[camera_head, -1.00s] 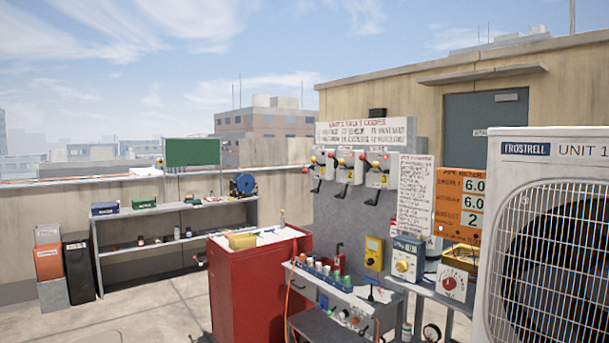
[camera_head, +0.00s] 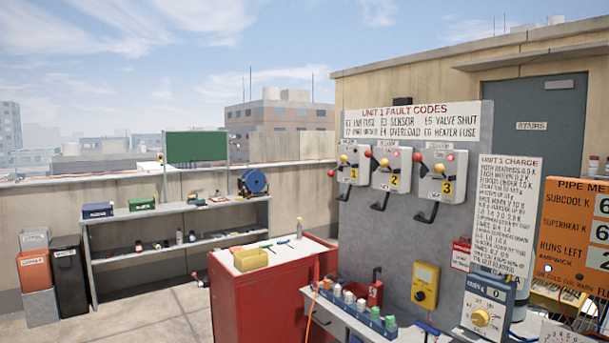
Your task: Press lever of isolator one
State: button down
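Isolator one (camera_head: 353,166) is a grey box with a yellow label "1", the leftmost of three on the grey panel below the fault-code sign. A black lever (camera_head: 345,192) hangs under it, angled down to the left. A yellow ball shows on its front. Isolator two (camera_head: 391,171), labelled "2", and isolator three (camera_head: 441,176), labelled "3", stand to its right with similar black levers and coloured balls. My gripper is not in view, so its state is hidden.
A red cabinet (camera_head: 262,300) stands in front, left of the panel. A bench with coloured bottles (camera_head: 362,306), a yellow meter (camera_head: 425,285) and a blue meter (camera_head: 487,302) lie below the isolators. A shelf (camera_head: 130,255) stands along the left wall. Open floor shows between shelf and cabinet.

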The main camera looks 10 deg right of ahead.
aim_at(330, 173)
jog(key=u, duration=0.1)
jog(key=i, duration=1.9)
jog(key=z, duration=0.05)
